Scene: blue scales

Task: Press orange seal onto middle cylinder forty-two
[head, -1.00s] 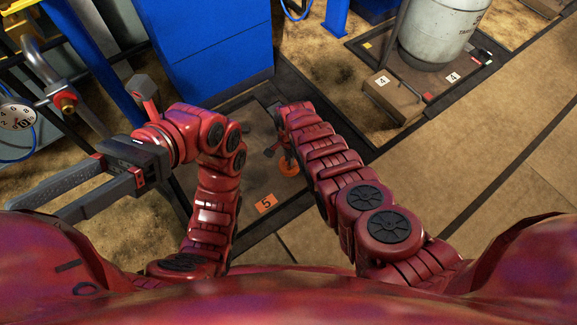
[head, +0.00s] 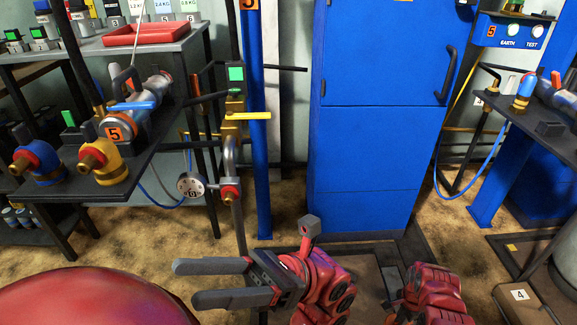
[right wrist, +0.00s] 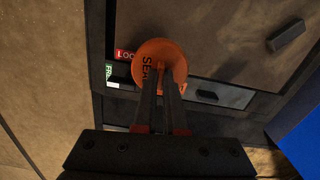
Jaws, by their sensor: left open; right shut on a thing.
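The orange seal (right wrist: 160,58) is a round disc with black "SEAL" lettering, seen in the right wrist view. My right gripper (right wrist: 161,92) is shut on it, with both dark fingers reaching its near side. A brown panel with a dark edge lies behind the seal; I cannot tell whether they touch. In the head view the right arm shows at the bottom right, but its gripper and the seal are out of frame. I see no cylinder marked forty-two.
A blue cabinet (head: 375,160) stands ahead. A bench (head: 82,188) at left holds a metal cylinder (head: 135,115) tagged 5 and blue and yellow valves. Another bench (head: 535,125) is at right.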

